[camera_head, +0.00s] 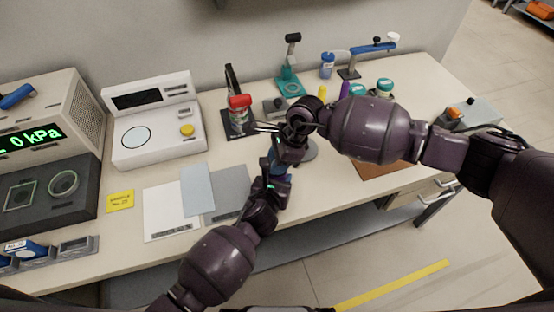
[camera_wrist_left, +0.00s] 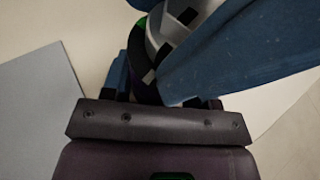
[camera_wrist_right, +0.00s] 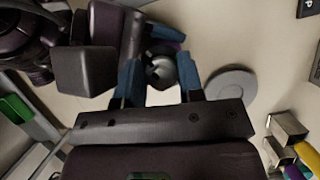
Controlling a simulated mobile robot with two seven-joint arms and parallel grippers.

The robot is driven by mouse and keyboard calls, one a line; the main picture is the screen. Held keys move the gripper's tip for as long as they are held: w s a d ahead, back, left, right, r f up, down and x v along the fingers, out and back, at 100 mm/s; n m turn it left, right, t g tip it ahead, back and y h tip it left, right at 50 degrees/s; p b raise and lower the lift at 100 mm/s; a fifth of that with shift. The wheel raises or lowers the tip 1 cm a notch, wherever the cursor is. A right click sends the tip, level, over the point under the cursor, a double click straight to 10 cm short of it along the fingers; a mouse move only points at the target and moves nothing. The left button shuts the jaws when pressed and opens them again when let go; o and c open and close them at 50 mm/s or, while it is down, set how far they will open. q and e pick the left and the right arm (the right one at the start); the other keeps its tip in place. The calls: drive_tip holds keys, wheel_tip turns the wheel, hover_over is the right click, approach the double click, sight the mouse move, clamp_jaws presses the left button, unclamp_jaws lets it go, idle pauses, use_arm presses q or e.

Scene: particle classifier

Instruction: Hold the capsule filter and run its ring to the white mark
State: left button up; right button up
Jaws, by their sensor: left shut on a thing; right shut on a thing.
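My left gripper (camera_head: 274,168) and my right gripper (camera_head: 287,143) meet above the middle of the bench, the right one just above the left. The capsule filter is between them and almost fully hidden in the head view. In the left wrist view a silver-grey band with dark marks (camera_wrist_left: 166,32) shows between the blue fingers, with a black and green part beside it. In the right wrist view a dark grey rounded part (camera_wrist_right: 160,71) sits between the blue fingers. Both grippers are shut on parts of the filter. I cannot make out the white mark.
A grey round disc (camera_head: 308,150) lies on the bench close behind the grippers. A red-topped can (camera_head: 239,113) on a dark stand is behind them to the left. White and grey sheets (camera_head: 170,212) lie front left. Bottles and small stands fill the back right.

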drive_tip(key=o, duration=0.9)
drive_tip(key=v, duration=1.2)
use_arm(q)
drive_tip(key=o, duration=1.4)
drive_tip(key=shift+o, duration=0.2)
drive_tip(key=shift+s, duration=0.1)
drive_tip(key=v, duration=1.1)
drive_tip(key=shift+s+r, duration=0.2)
drive_tip(key=shift+s, duration=0.15)
drive_tip(key=shift+a, duration=0.1)
